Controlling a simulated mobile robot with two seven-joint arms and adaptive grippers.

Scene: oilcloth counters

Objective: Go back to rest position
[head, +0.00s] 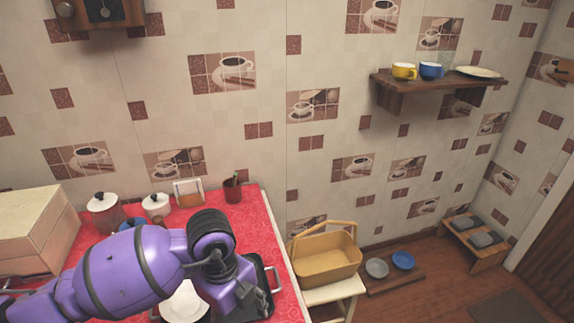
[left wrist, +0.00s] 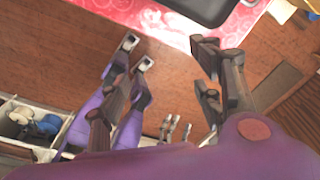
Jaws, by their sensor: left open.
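My left arm comes in from the left in the head view, over the red counter (head: 258,225). Its wrist end is above a black tray (head: 268,292), and the fingers are hidden there behind the wrist. In the left wrist view my left gripper (left wrist: 168,66) has its fingers wide apart with nothing between them. Below it are brown floor and the counter's patterned edge (left wrist: 165,22), with the tray's dark corner (left wrist: 205,8) at the top. I cannot make out my right gripper in the head view.
A white plate (head: 186,302) lies close under my arm. White lidded jars (head: 104,214), a dark red cup (head: 232,192) and a wooden box (head: 35,225) stand at the counter's back. A yellow basket (head: 325,262) sits on a stool to the right. A wall shelf (head: 430,90) holds cups.

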